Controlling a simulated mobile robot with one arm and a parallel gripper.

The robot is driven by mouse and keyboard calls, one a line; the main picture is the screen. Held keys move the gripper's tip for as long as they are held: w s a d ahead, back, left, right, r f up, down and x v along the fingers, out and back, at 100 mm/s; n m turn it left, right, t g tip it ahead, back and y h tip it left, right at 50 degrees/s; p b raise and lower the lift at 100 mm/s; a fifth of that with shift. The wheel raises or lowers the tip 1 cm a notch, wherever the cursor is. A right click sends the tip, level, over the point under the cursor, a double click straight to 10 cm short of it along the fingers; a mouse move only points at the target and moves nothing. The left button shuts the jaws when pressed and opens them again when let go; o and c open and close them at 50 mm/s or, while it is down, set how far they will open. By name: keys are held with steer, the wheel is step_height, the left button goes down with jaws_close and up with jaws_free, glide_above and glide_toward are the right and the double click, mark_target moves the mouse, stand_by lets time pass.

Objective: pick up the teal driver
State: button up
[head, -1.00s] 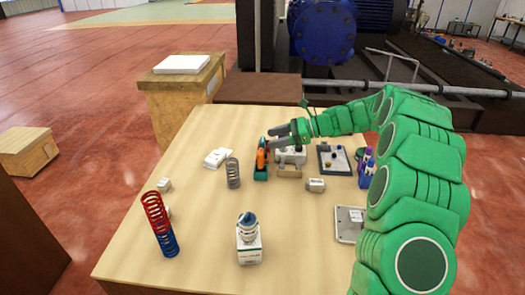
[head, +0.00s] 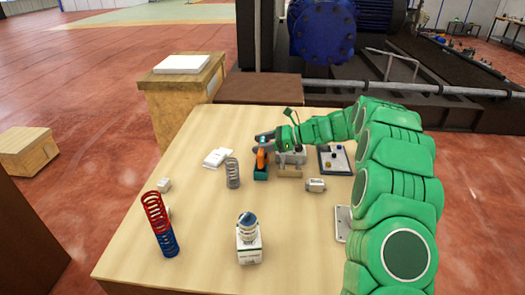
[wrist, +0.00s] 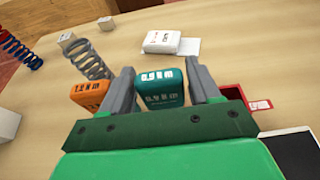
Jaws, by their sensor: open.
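The teal driver (wrist: 161,90) shows in the wrist view as a teal block with white lettering, between the two fingers of my gripper (wrist: 162,82). The fingers are open, one on each side of it; I cannot tell whether either touches it. In the head view my gripper (head: 262,142) is at the far middle of the table and hides much of the driver. An orange tool (head: 261,159) stands just in front of the gripper; its orange block (wrist: 90,94) is left of the left finger in the wrist view.
A grey spring (head: 232,173) stands left of the tools, with a white box (head: 217,157) behind it. A tan block (head: 289,171) and a small white part (head: 315,185) lie to the right. A red container (wrist: 240,97) is by the right finger.

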steer(key=shift+x, duration=0.8)
steer(key=shift+r, duration=0.1)
steer(key=c, duration=0.8)
steer(key=shift+r, duration=0.1)
